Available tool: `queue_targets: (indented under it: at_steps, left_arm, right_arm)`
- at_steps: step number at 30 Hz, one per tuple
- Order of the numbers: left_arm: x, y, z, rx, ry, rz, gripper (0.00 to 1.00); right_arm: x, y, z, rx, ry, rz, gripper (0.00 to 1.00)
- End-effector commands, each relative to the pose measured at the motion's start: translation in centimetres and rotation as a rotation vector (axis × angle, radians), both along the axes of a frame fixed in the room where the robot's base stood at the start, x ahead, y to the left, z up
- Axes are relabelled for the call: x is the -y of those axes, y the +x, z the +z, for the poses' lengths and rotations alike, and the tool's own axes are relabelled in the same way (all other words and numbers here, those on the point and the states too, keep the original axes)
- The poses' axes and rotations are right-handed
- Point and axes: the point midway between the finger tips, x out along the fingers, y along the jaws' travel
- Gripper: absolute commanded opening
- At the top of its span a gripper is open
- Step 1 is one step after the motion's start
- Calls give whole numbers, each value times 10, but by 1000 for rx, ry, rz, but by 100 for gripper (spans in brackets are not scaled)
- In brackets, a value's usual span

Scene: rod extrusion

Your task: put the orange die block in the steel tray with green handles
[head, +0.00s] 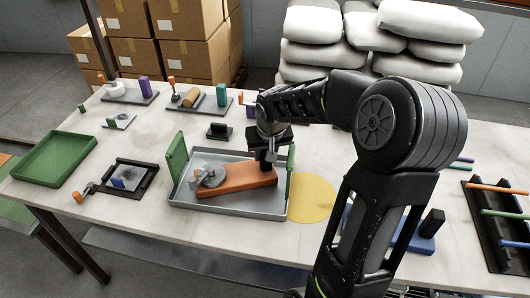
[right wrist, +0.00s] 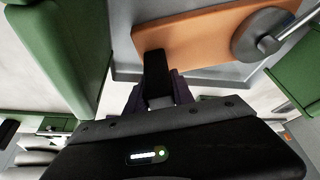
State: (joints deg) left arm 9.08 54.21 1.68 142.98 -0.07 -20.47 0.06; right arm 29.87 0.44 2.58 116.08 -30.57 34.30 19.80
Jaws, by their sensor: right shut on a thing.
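The orange die block (head: 236,178) is a flat orange slab with a grey round disc and a metal rod on its left end. It lies within the outline of the steel tray with green handles (head: 228,212); whether it touches the floor of the tray I cannot tell. My right gripper (head: 267,160) is shut at the block's right end, on a dark upright grip. The right wrist view shows the orange block (right wrist: 200,32), the disc (right wrist: 262,35) and the gripper (right wrist: 162,95) at the dark grip. The green handles stand at the tray's left and right ends. My left gripper is not in view.
A green tray (head: 55,158) and a small black tray (head: 128,178) stand to the left. A yellow disc (head: 312,197) lies right of the steel tray. A black rack with coloured rods (head: 500,225) is at the far right. Boards with small parts stand behind.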

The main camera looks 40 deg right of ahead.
Motion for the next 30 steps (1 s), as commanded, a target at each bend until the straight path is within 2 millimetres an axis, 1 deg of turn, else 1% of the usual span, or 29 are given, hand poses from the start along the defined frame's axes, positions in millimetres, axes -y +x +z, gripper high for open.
queue_targets:
  at_steps: [1,6,9,16,20,23,26,30]
  left_arm:
    - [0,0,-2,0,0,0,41]
    - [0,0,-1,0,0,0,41]
    - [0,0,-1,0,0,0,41]
    - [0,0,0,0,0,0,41]
    - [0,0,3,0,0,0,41]
    - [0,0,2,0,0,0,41]
    - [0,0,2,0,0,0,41]
    - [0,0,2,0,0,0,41]
  right_arm:
    - [0,0,-1,0,0,0,31]
    - [0,0,-1,0,0,0,44]
    - [0,0,-1,0,0,0,51]
    - [0,0,0,0,0,0,51]
    - [0,0,5,1,0,0,51]
    - [-2,-3,15,4,-2,-1,51]
    - [-5,-9,30,5,-2,-1,51]
    - [-11,-18,57,5,-3,0,51]
